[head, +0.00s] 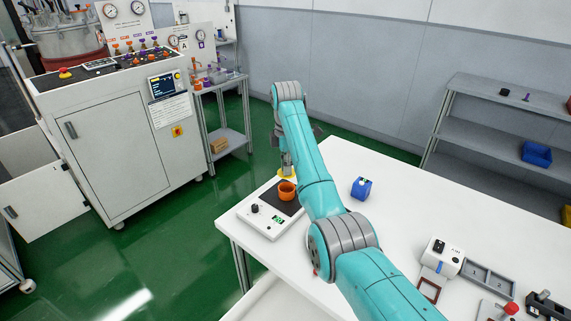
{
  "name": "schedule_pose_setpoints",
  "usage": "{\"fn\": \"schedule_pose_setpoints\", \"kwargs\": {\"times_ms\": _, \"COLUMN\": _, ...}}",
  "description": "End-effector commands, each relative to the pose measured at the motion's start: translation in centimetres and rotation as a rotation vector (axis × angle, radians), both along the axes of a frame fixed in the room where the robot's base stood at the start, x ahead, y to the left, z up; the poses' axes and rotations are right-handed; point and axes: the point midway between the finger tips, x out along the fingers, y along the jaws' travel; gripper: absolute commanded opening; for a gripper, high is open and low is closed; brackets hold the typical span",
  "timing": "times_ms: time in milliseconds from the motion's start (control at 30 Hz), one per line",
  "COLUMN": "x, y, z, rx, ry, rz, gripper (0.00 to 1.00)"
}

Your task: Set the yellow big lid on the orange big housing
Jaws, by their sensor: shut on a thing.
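The orange big housing (287,192) is an open cup standing on the dark plate of a white scale near the table's far left corner. My gripper (286,167) points down just beyond the housing in the head view, partly hidden by my arm. It is shut on the yellow big lid (286,175), a thin yellow disc that shows just above the housing's far rim. The housing's open top is visible, so the lid does not cover it. The exact gap between lid and housing cannot be told.
The white scale (256,223) has a knob and a green display. A blue box (361,188) stands right of my arm. A white device (443,257) and a grey tray (488,276) are at the right. The table (400,208) is clear between them.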

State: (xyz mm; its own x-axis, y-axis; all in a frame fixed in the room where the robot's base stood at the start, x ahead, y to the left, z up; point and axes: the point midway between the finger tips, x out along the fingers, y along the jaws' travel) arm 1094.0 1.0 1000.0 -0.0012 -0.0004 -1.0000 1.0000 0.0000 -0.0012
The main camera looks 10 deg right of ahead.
Motion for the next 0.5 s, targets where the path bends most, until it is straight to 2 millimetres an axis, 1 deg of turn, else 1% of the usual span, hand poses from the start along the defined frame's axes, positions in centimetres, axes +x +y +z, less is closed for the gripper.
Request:
{"fn": "schedule_pose_setpoints", "kwargs": {"times_ms": 267, "x": 0.0, "y": 0.0, "z": -0.2, "rx": 0.001, "ry": 0.000, "rz": -0.001, "gripper": 0.02}}
{"fn": "schedule_pose_setpoints", "kwargs": {"times_ms": 500, "x": 0.0, "y": 0.0, "z": -1.3, "rx": 0.001, "ry": 0.000, "rz": -0.001, "gripper": 0.02}}
